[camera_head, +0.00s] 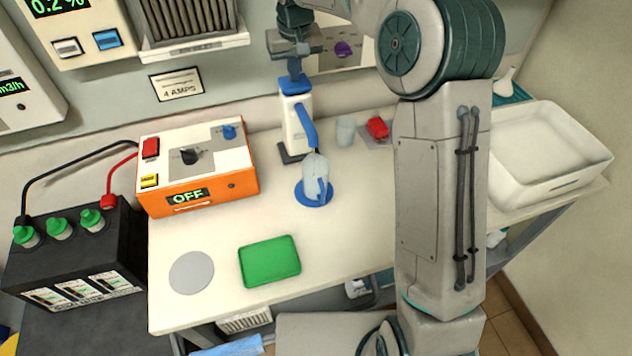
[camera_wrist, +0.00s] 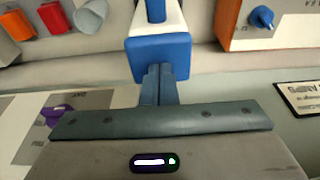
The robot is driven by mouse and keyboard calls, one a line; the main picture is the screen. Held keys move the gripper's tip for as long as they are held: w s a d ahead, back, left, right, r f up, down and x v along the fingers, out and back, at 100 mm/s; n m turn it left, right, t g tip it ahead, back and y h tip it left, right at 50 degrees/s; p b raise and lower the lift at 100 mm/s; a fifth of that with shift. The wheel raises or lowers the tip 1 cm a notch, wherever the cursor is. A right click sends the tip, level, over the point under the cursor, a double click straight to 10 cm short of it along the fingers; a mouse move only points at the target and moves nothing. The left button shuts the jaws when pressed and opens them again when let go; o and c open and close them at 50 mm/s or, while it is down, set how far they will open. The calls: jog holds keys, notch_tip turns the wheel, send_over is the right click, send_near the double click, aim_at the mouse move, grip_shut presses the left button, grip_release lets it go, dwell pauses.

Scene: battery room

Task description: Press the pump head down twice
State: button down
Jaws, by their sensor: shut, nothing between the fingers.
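The pump (camera_head: 297,125) stands upright at the back of the white bench, with a white body, a dark foot and a blue spout. Its blue pump head (camera_head: 294,86) is on top; it also shows in the wrist view (camera_wrist: 158,52). The spout reaches over a clear jug (camera_head: 314,168) on a round blue mat (camera_head: 313,198). My gripper (camera_head: 295,74) is shut and empty, pointing down at the top of the pump head. In the wrist view the closed fingers (camera_wrist: 158,82) meet the blue head's outline; I cannot tell whether they touch it.
An orange charger (camera_head: 198,196) reading OFF stands left of the pump, cabled to a black battery (camera_head: 75,255). A clear cup (camera_head: 345,132) and red block (camera_head: 378,127) are right. A green tray (camera_head: 270,262) and grey disc (camera_head: 191,272) lie in front. A white basin (camera_head: 550,188) is far right.

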jog(key=shift+f, duration=0.1)
jog(key=shift+w+p+v, duration=0.2)
jog(key=shift+p+v, duration=0.6)
jog(key=shift+v, duration=0.1)
jog(key=shift+w+p+v, duration=0.15)
jog(key=shift+p+v, duration=0.6)
jog(key=shift+v, duration=0.1)
jog(key=shift+w+p+v, duration=0.2)
jog(key=shift+p+v, duration=0.6)
jog(key=shift+v, duration=0.1)
jog(key=shift+a, duration=0.15)
jog(key=shift+f, duration=0.15)
jog(key=shift+s+b+x, duration=0.25)
jog(key=shift+b+x, duration=0.7)
jog(key=shift+x, duration=0.3)
jog(key=shift+s+b+x, duration=0.25)
jog(key=shift+b+x, duration=0.65)
jog(key=shift+x, duration=0.35)
jog(key=shift+f, duration=0.1)
jog(key=shift+r+p, duration=0.3)
jog(key=shift+w+p+v, duration=0.25)
jog(key=shift+p+v, duration=0.75)
jog(key=shift+v, duration=0.2)
jog(key=shift+w+p+v, duration=0.25)
jog(key=shift+p+v, duration=0.75)
jog(key=shift+v, duration=0.2)
